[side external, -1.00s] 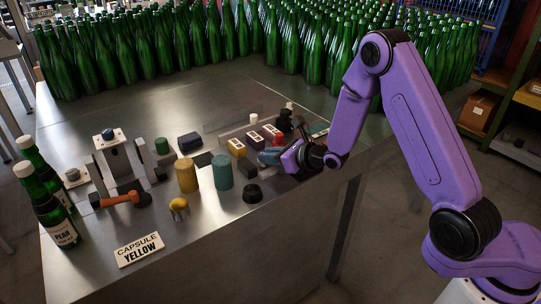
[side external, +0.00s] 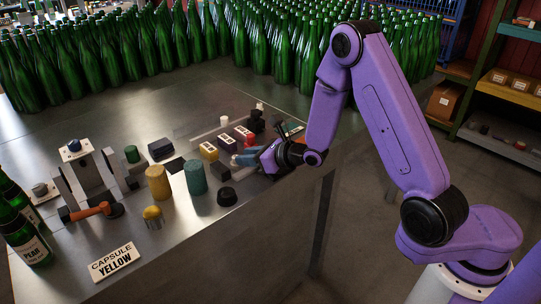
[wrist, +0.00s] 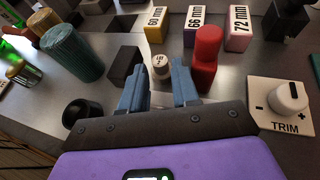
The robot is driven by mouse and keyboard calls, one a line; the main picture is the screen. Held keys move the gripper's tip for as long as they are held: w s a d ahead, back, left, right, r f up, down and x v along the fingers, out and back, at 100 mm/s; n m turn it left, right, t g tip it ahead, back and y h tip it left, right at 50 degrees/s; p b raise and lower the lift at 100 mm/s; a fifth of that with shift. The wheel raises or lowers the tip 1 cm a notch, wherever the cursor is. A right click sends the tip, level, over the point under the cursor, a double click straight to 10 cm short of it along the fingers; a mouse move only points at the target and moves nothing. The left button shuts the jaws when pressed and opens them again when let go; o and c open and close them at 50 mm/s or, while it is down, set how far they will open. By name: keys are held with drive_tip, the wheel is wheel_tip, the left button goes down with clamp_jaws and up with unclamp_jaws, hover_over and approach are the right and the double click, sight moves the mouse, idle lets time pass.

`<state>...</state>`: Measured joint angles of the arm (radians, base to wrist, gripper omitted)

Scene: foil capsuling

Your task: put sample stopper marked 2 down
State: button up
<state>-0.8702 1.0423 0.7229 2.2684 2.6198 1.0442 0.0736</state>
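A small pale stopper (wrist: 160,67) with a dark mark on its top shows in the wrist view, upright between my two blue fingertips. The mark is too small to read surely. My gripper (wrist: 160,82) is low over the table, its fingers apart on either side of the stopper, with a narrow gap seemingly visible beside it. In the side external view my gripper (side external: 247,159) is at the right part of the table near the edge, and the stopper cannot be made out there.
A red piece (wrist: 206,58) stands close to the right finger. Behind are yellow (wrist: 155,25), purple (wrist: 194,27) and pink (wrist: 238,28) size blocks. A TRIM knob plate (wrist: 284,106) lies right; a black block (wrist: 125,66), black cap (wrist: 83,112) and teal cylinder (wrist: 72,52) lie left.

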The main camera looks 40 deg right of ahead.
drive_tip(key=v, duration=1)
drive_tip(key=shift+a, duration=0.15)
